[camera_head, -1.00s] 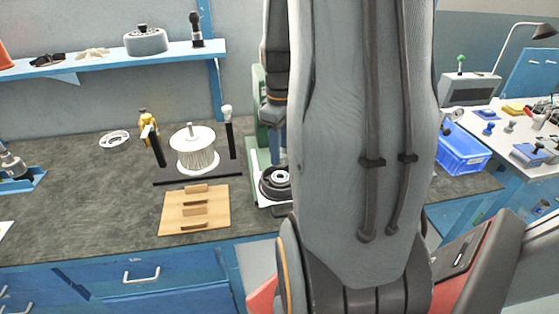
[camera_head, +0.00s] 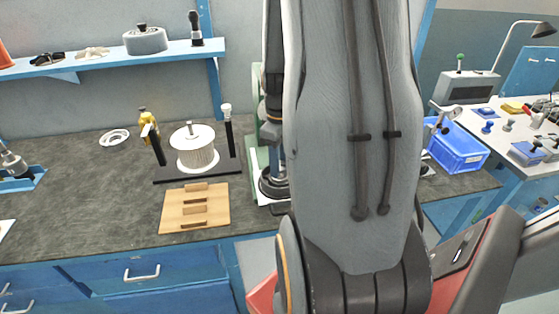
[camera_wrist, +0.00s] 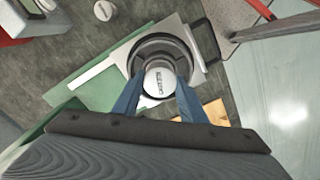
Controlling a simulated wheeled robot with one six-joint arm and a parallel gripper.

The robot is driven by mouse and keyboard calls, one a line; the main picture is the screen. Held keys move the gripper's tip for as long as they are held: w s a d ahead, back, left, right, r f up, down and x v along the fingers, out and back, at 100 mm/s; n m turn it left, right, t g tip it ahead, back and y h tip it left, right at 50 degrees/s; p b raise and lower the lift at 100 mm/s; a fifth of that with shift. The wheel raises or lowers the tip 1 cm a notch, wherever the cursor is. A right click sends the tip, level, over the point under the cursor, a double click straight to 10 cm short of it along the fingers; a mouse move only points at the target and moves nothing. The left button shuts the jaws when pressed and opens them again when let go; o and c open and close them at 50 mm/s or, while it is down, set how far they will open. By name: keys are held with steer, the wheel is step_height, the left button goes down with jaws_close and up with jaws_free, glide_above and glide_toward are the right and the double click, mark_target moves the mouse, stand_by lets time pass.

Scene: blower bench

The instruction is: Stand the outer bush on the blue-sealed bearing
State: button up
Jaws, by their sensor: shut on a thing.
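In the wrist view my gripper (camera_wrist: 160,88) is shut on a white round piece with dark lettering on its top, which I take for the outer bush (camera_wrist: 158,80); the lettering is too small to read. The piece is over the middle of a dark round holder (camera_wrist: 160,44) on a pale plate; I cannot tell whether it touches anything below. The blue-sealed bearing is not distinguishable, with the middle of the holder hidden. In the head view the dark holder (camera_head: 268,188) is partly behind my arm.
The plate lies on a green press base (camera_wrist: 88,82). A slotted wooden board (camera_head: 222,203) lies to its left in the head view, before a white spool (camera_head: 194,152) on a dark stand. A blue bin (camera_head: 458,150) stands right. Bare bench (camera_head: 80,210) lies left.

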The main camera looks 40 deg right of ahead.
steer(key=o, duration=1.2)
steer(key=shift+f, duration=0.1)
step_height(320, 180, up, 13)
steer(key=b, duration=0.2)
steer(key=s+a+f+m, duration=0.1)
steer(key=a+f, duration=0.2)
steer(key=a, duration=0.5)
steer(key=a+f+m, duration=0.1)
steer(key=a+f, duration=0.2)
steer(key=a, duration=0.5)
steer(key=s+a+f+m+t, duration=0.1)
steer(key=a+f+m, duration=0.1)
steer(key=a, duration=0.6)
steer(key=shift+s+a+f, duration=0.15)
steer(key=shift+s+f, duration=0.15)
steer(key=shift+f, duration=0.1)
